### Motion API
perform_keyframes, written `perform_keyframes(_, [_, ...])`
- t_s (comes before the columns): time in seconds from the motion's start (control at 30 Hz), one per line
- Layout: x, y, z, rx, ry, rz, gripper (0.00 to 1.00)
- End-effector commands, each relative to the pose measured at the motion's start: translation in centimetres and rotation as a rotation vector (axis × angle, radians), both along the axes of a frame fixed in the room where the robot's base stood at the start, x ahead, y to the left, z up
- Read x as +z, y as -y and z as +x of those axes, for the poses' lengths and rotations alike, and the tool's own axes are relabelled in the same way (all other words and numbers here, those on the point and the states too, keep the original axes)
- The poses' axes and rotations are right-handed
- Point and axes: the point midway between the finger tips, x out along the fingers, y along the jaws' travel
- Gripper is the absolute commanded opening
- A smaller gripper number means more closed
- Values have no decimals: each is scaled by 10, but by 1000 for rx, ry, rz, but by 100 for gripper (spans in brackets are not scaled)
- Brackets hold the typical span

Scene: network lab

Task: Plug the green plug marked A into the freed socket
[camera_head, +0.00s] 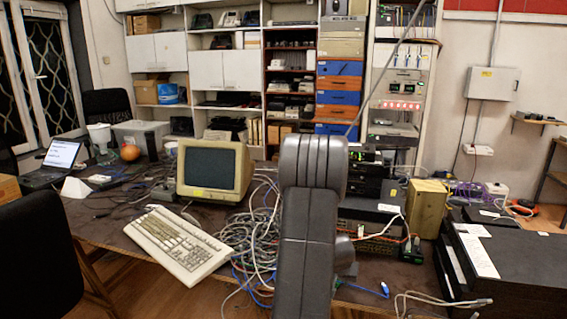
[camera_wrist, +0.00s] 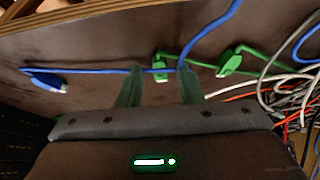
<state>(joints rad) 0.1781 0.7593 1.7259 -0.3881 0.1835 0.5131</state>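In the wrist view my gripper (camera_wrist: 160,80) is open, with its two green-tinted fingers apart and nothing clearly held. A green plug (camera_wrist: 160,68) lies on the brown table just beyond and between the fingertips. A second green plug (camera_wrist: 230,65) with a green cable lies to the right. No letter A is readable on either plug. A blue cable crosses at the fingertips; a blue plug (camera_wrist: 46,81) lies at the left. In the head view my arm hides the gripper. A row of sockets (camera_head: 378,246) shows on the equipment right of my arm; which socket is free cannot be told.
Tangled grey cables (camera_head: 255,235) lie left of my arm, and loose cables crowd the wrist view's right side. A keyboard (camera_head: 177,243) and a monitor (camera_head: 212,170) stand to the left. A yellowish box (camera_head: 426,207) and dark stacked units (camera_head: 515,260) stand to the right.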

Motion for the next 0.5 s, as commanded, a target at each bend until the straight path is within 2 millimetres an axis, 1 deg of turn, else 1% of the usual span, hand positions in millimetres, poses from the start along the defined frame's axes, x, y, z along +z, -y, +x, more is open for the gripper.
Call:
perform_keyframes(0.03, [0, 0, 0, 0, 0, 0, 23])
perform_keyframes(0.13, [0, 0, 0, 0, 0, 0, 3])
perform_keyframes(0.17, [0, 0, 0, 0, 0, 0, 0])
perform_keyframes(0.37, [1, 0, 0, 0, 0, 0, 0])
perform_keyframes(0.5, [6, 0, 0, 0, 0, 0, 0])
